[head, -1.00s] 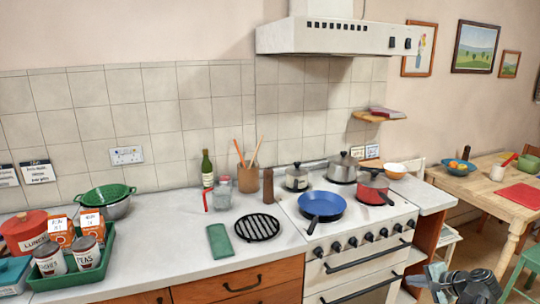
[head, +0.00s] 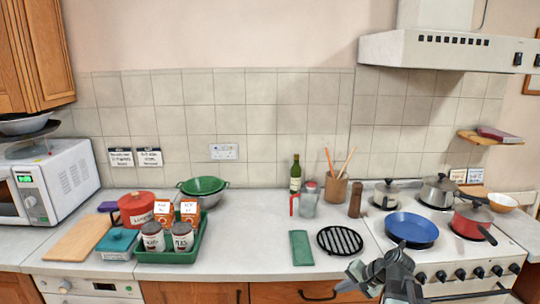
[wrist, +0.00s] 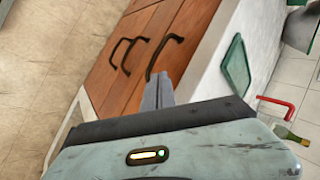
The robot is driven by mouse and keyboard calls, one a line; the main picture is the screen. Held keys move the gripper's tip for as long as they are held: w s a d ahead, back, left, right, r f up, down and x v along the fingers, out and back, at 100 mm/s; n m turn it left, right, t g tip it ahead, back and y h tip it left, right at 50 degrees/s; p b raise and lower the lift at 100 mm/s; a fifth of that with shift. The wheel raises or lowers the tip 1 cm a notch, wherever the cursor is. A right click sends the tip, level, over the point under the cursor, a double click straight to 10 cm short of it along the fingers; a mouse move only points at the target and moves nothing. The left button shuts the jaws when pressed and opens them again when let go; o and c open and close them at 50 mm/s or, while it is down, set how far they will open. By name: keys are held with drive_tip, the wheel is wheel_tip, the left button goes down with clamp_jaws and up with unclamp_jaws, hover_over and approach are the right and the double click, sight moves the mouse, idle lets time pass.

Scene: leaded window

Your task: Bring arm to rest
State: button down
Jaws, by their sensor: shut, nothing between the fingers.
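My gripper (head: 358,274) is at the lower right of the head view, in front of the counter's front edge and left of the stove's front. It is shut and empty. In the wrist view its closed grey fingers (wrist: 158,92) show beyond the pale housing, with wooden drawer fronts (wrist: 150,50) behind them. The arm is folded low and close to my body, and its lower part is cut off by the picture's bottom edge.
The counter (head: 262,258) holds a green tray (head: 200,245) with tins and cartons, a green cloth (head: 301,248) and a black trivet (head: 340,240). The stove at right carries a blue pan (head: 411,229) and several pots. A microwave (head: 45,180) stands at far left.

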drive_tip(key=s+a+f+n+g+h+p, duration=0.1)
drive_tip(key=s+a+n+g, duration=0.15)
drive_tip(key=a, duration=0.65)
drive_tip(key=s+a+f+n+g+h+p, duration=0.1)
drive_tip(key=s+a+n+g, duration=0.2)
drive_tip(key=a, duration=0.7)
drive_tip(key=s+d+n+h, duration=0.3)
drive_tip(key=d, duration=0.3)
drive_tip(key=shift+s+f, duration=0.15)
drive_tip(key=shift+f, duration=0.2)
